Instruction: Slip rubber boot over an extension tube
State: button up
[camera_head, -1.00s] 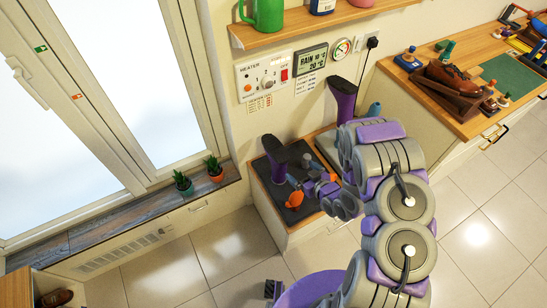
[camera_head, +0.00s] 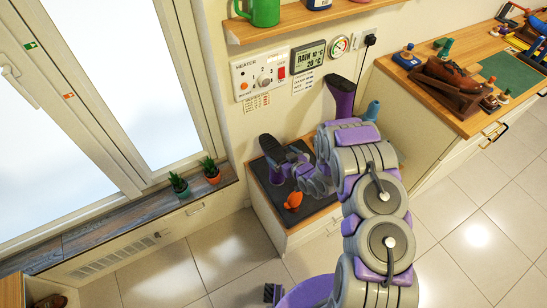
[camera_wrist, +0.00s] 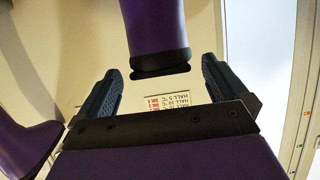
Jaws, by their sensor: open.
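A purple boot (camera_wrist: 155,28) with a dark rim lies between and beyond the fingertips of my gripper (camera_wrist: 161,66) in the wrist view. The two fingers are wide apart, with gaps on both sides of the boot. In the head view this boot (camera_head: 268,146) stands on the dark mat at the left, partly covered by my gripper (camera_head: 288,160). A second purple boot (camera_head: 342,94) stands farther right, by the wall; it also shows in the wrist view (camera_wrist: 25,145). I cannot pick out the extension tube; my arm covers part of the bench.
An orange object (camera_head: 293,201) lies on the dark mat (camera_head: 322,204). A rounded blue-grey object (camera_head: 372,111) stands beside the second boot. The heater panel (camera_head: 262,75) is on the wall behind. Potted plants (camera_head: 179,184) stand on the sill at left.

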aim_at(276, 151)
jog(key=b+x, duration=0.1)
jog(key=x, duration=0.3)
jog(key=shift+a, duration=0.35)
jog(key=shift+d+r, duration=0.1)
jog(key=shift+d, duration=0.1)
jog(key=c, duration=0.7)
jog(key=shift+a, duration=0.15)
jog(key=c, duration=0.9)
